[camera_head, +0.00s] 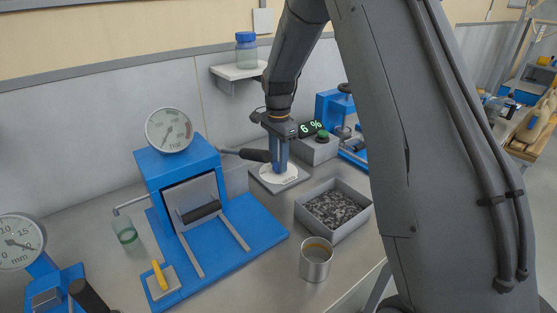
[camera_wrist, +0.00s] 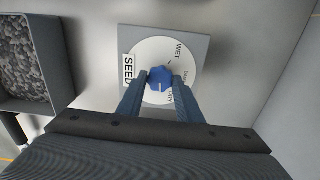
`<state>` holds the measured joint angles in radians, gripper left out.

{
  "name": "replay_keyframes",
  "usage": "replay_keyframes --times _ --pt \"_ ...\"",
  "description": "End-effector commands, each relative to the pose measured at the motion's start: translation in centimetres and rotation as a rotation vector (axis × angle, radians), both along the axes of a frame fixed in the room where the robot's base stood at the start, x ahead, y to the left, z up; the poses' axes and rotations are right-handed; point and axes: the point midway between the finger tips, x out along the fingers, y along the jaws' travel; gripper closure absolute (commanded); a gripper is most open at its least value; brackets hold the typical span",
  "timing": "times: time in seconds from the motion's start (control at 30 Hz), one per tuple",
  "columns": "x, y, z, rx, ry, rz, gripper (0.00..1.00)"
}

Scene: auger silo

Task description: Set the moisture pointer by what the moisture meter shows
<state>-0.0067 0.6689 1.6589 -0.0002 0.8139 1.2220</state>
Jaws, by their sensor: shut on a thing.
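The moisture meter (camera_head: 317,145) is a grey box with a green button and a green-lit display (camera_head: 311,128) that reads 6 %. To its left lies a square grey plate with a round white dial (camera_head: 265,176), also in the wrist view (camera_wrist: 150,50). The dial reads WET at upper right and DRY at lower right; a word between them is too small to read surely. A SEED label is at the left. The blue pointer knob (camera_wrist: 160,74) is at its centre, with a pale mark toward the bottom. My gripper (camera_head: 279,168) is shut on the knob, from above.
A grey tray of dark grain (camera_head: 336,208) stands in front of the dial, with a metal cup (camera_head: 316,259) nearer. A blue press with a round gauge (camera_head: 169,130) stands left; its dark lever (camera_head: 255,155) reaches close to my gripper. A shelf jar (camera_head: 246,50) is behind.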

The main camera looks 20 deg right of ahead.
Motion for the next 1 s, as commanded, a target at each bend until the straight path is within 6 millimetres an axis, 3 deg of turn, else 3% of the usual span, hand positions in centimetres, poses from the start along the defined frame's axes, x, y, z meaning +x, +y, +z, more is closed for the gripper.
replay_keyframes --times 0.5,1.0 --pt "0.02 0.02 0.08 0.000 0.000 0.326 0.90" --pt "0.04 0.01 0.10 0.000 -0.001 0.405 0.90"
